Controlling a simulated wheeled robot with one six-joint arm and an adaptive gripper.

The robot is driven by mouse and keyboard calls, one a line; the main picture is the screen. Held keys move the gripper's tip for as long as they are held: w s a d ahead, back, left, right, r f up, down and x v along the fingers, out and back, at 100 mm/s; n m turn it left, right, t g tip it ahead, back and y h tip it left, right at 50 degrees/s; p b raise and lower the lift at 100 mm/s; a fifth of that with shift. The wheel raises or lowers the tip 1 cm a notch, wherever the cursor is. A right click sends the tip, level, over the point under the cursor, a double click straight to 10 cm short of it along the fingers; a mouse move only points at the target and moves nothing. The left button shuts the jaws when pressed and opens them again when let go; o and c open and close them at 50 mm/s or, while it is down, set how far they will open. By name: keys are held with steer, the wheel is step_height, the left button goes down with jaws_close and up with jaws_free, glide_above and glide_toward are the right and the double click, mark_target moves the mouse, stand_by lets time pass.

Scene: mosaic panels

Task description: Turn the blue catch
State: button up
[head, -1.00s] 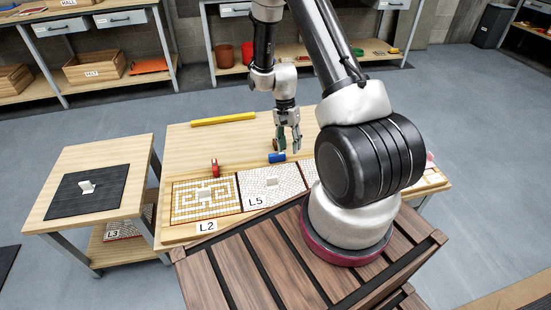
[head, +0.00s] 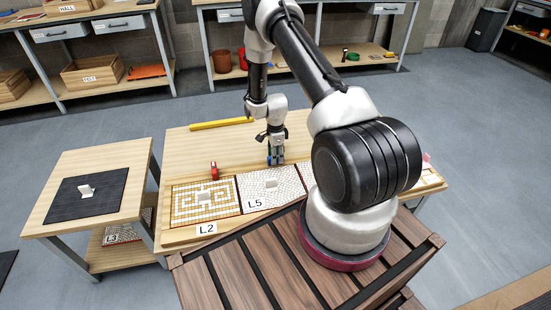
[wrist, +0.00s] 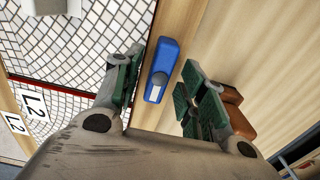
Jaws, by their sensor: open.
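The blue catch (wrist: 162,66) is a small blue block with a grey round pivot and a pale patch. It lies at the edge between the mosaic panel L5 (head: 256,184) and the bare wooden table, and its blue also shows in the head view (head: 268,161). My gripper (wrist: 163,80) is open, with its green-padded fingers on either side of the catch in the wrist view. In the head view my gripper (head: 276,161) points down over the catch. I cannot tell whether a finger touches it.
A red catch (head: 214,171) stands behind panel L2 (head: 188,216). A yellow bar (head: 221,123) lies at the table's back. A brown block (wrist: 227,110) sits beside the right finger. A side table (head: 65,213) with a dark mat stands left.

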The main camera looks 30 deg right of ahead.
steer(key=shift+f, duration=0.85)
jaws_close()
